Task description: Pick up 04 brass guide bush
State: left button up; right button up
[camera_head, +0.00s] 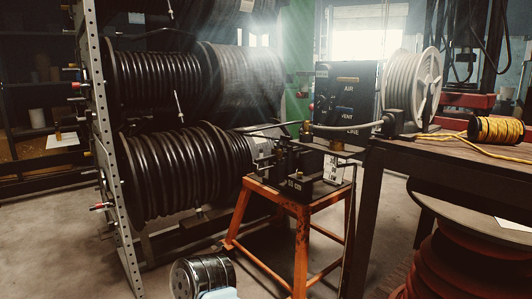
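I cannot make out a brass guide bush for certain. A small brass-coloured piece (337,145) shows at the back of the black crimper (292,160), which stands on an orange stand (300,208). Another small brass-toned piece (305,127) shows by the hose, left of the black cabinet. A small tan upright piece (58,133) stands by a white sheet on the left shelf. All are too small to identify.
Large reels of black hose (185,170) fill a perforated metal rack (108,150) on the left. A wooden bench (455,148) at the right bears a pale hose reel (410,82) and a yellow cord spool (495,130). A large red-brown drum (465,262) stands front right. Some floor is clear at front left.

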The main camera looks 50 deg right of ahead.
aim_at(277, 151)
jog(key=i+l, duration=0.1)
jog(key=i, duration=0.35)
jog(key=i+l+u, duration=0.15)
jog(key=i, duration=0.3)
jog(key=i+u, duration=0.1)
jog(key=u, duration=0.45)
jog(key=l+u, duration=0.1)
jog(key=u, duration=0.45)
jog(key=i+l+u, duration=0.1)
jog(key=u, duration=0.4)
jog(key=l+u, duration=0.15)
jog(key=u, duration=0.4)
jog(key=l+u, duration=0.15)
jog(key=u, duration=0.4)
jog(key=l+u, duration=0.1)
jog(key=u, duration=0.45)
jog(key=l+u, duration=0.15)
jog(key=u, duration=0.4)
jog(key=k+u, duration=0.1)
jog(key=u, duration=0.4)
